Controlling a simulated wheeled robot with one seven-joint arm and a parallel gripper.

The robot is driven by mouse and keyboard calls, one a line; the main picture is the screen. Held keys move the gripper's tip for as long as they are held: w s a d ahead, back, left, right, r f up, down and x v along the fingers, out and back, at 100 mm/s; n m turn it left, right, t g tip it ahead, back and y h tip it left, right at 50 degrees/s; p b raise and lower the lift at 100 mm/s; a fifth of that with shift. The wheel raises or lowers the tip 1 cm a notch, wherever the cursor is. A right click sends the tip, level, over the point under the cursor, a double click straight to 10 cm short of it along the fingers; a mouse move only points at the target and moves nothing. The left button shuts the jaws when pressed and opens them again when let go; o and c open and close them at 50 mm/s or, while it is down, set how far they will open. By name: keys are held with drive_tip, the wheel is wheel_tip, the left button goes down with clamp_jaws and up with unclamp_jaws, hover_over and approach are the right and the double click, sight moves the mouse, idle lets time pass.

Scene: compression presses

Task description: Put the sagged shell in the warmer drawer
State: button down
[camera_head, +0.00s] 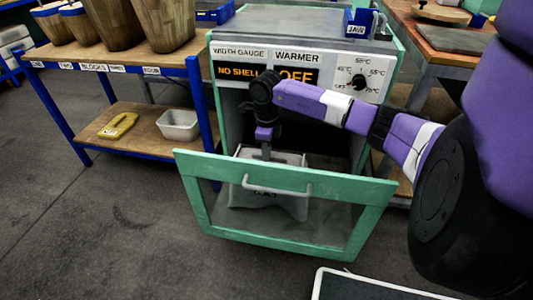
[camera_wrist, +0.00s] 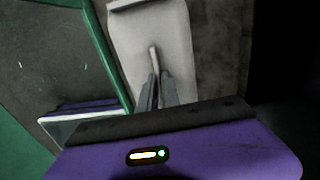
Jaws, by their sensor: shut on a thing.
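The warmer (camera_head: 290,58) has a green frame, and its drawer (camera_head: 290,243) is pulled out, with a clear front and a pale handle. The pale grey shell (camera_head: 285,205) shows through that front, apparently inside the drawer; I cannot tell whether it rests on the floor. My gripper (camera_head: 266,153) points down from above and is shut on the shell's upright tab. In the wrist view the fingers (camera_wrist: 157,90) pinch the thin tab above the broad pale shell (camera_wrist: 150,28). The shell's lower edge and any sag are unclear.
The warmer's display (camera_head: 268,74) reads "NO SHELL" and "OFF"; a dial (camera_head: 358,82) sits beside it. Another bench (camera_head: 435,40) stands right. Floor is clear at front left.

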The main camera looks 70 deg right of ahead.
drive_tip(key=c, duration=1.6)
unclamp_jaws()
drive_tip(key=shift+f, duration=0.1)
drive_tip(key=shift+o, duration=0.2)
wheel_tip(320, 180, up, 12)
drive_tip(key=p, duration=0.4)
